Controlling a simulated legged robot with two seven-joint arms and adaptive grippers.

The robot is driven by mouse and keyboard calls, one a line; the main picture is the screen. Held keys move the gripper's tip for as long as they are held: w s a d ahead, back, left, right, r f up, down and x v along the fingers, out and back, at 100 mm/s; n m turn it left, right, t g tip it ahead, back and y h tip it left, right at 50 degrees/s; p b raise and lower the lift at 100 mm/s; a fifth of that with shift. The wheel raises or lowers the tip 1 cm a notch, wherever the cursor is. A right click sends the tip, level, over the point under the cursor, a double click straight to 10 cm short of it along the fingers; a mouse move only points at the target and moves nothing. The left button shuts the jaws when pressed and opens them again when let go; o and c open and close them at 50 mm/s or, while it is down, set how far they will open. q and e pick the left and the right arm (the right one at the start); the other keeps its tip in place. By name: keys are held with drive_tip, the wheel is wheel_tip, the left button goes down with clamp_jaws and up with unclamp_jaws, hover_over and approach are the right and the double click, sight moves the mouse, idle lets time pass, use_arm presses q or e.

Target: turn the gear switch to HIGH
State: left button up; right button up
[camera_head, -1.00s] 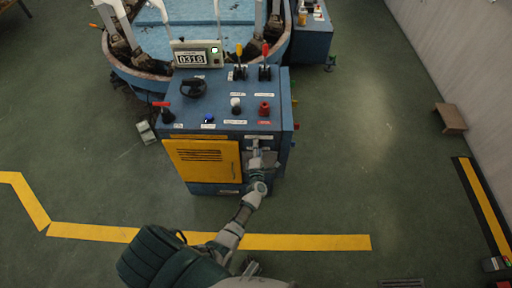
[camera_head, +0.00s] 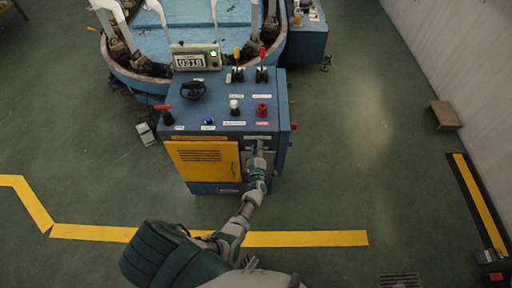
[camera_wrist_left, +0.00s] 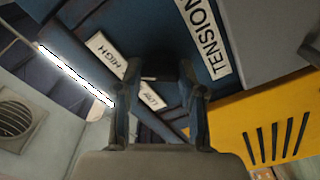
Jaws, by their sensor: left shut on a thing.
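The gear switch is mostly hidden by my left gripper (camera_head: 259,150), which is shut on it at the right of the blue machine's front, beside the yellow door. In the left wrist view the two dark fingers (camera_wrist_left: 160,75) stand either side of a dark part that I take for the switch; its exact angle cannot be told. A white HIGH label (camera_wrist_left: 105,53) lies to the upper left of the fingers, and a LOW label (camera_wrist_left: 151,97) shows between them. My right gripper is not in view.
The blue machine cabinet (camera_head: 215,138) has a yellow door (camera_head: 203,162), a black knob (camera_head: 192,90), and several levers and buttons on top. A TENSION label (camera_wrist_left: 205,35) is near the fingers. A counter display (camera_head: 194,59) stands at the back.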

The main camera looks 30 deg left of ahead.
use_arm(q)
drive_tip(key=shift+d+f+m, duration=0.2)
drive_tip(key=shift+m, duration=0.35)
drive_tip(key=shift+d+f+m, duration=0.15)
drive_tip(key=shift+m, duration=0.4)
drive_tip(key=shift+s+f, duration=0.1)
drive_tip(key=o, duration=0.9)
drive_tip(key=shift+o, duration=1.2)
drive_tip(key=shift+a+r, duration=0.1)
drive_tip(key=shift+r, duration=0.1)
drive_tip(key=shift+r, duration=0.1)
drive_tip(key=v, duration=1.2)
